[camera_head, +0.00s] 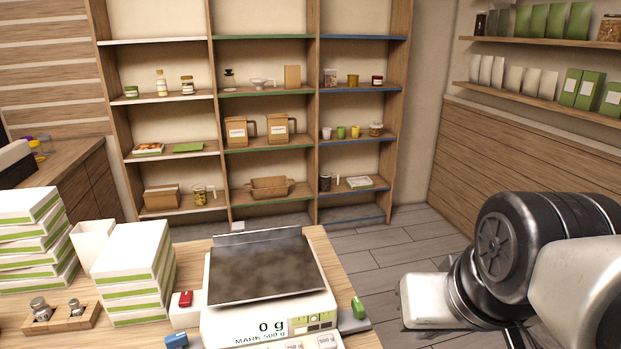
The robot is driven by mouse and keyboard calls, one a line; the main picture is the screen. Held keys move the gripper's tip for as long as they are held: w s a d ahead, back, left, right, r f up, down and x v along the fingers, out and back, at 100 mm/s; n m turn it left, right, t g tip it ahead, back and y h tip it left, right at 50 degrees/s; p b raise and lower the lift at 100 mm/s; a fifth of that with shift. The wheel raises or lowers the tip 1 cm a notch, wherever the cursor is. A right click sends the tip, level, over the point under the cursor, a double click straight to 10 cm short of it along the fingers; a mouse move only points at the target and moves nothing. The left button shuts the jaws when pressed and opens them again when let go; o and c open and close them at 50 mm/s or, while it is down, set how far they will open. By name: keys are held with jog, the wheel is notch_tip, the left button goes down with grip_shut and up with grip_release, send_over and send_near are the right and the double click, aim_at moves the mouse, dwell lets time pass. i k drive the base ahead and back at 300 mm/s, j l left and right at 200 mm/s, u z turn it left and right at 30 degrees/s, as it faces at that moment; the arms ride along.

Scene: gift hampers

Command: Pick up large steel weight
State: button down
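Two steel weights stand in a wooden holder (63,322) at the lower left of the table. The left one (39,308) looks larger and is the large steel weight. The smaller steel weight (75,307) stands to its right. My arm shows at the right, well away from the weights. My gripper's fingers are not in view, so I cannot see whether it is open or shut.
A scale (268,268) with an empty dark pan reads 0 g. White-green box stacks (133,270) (28,240) and a white container (92,240) stand behind the holder. A red item (185,298), a blue item (176,341) and a green item (358,307) lie around the scale. Shelves (265,148) stand behind.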

aim_at(43, 312)
jog(key=k+j, duration=0.4)
jog(key=k, duration=0.15)
jog(key=u, duration=0.4)
jog(key=k+j+u, duration=0.1)
jog(key=u, duration=0.25)
jog(key=j+u, duration=0.1)
jog(key=u, duration=0.3)
jog(key=k+j+u, duration=0.1)
jog(key=u, duration=0.3)
jog(key=i+j+z, duration=0.35)
jog(key=i+j, duration=0.15)
jog(key=i+j+z, duration=0.15)
jog(key=j, duration=0.3)
jog(key=i+j+z, duration=0.35)
jog(key=j, duration=0.4)
jog(key=i+j+z, duration=0.15)
jog(key=j, duration=0.25)
jog(key=i, duration=0.1)
